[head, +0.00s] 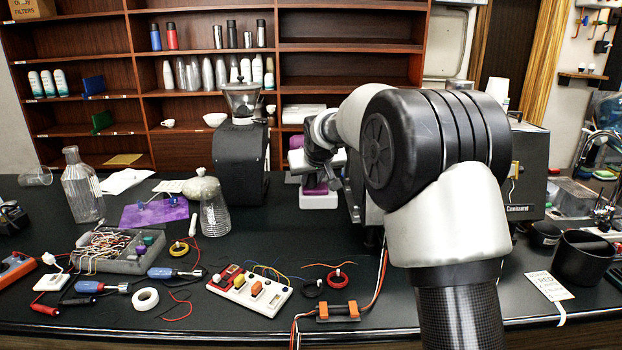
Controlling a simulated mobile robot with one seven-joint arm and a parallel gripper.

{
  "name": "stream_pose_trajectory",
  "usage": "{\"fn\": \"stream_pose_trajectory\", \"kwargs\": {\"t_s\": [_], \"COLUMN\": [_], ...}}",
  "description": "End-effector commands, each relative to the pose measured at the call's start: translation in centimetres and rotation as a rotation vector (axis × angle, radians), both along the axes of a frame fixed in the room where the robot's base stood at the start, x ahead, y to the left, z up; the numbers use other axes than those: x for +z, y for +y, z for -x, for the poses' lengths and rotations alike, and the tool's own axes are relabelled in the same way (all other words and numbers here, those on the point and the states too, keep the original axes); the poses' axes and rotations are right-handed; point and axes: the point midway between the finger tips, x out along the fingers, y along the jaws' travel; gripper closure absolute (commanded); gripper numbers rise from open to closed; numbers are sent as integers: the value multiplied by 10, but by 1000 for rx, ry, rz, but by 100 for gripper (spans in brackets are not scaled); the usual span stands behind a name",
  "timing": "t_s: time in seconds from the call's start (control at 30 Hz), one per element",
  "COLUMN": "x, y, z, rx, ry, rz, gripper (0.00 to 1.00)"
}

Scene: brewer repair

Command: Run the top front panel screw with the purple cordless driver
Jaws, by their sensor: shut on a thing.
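My gripper (322,168) is at the centre of the view, beyond the counter's middle and partly hidden by my arm. It is shut on the purple cordless driver (315,188), of which purple and white parts show around the fingers. The driver's bit and its contact, if any, cannot be seen. The dark brewer (527,184) stands behind and to the right of my arm, which covers much of it. The top front panel screw is not visible.
A black grinder (242,160) stands left of my gripper. Glass vessels (82,186), a grey wiring box (120,252) and a white switch board (250,292) crowd the left counter. A black bin (582,258) stands at the right. Orange wires (382,265) hang below my arm.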

Motion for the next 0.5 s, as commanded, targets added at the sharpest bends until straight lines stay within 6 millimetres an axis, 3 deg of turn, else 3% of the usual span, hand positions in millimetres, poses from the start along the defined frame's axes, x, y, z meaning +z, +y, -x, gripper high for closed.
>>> {"fn": "stream_pose_trajectory", "kwargs": {"t_s": [0.07,0.5], "x": [6,5], "y": [-4,23], "z": [-2,-3], "rx": [-8,-1], "ry": [-11,-10], "rz": [2,1], "gripper": [100,100]}}
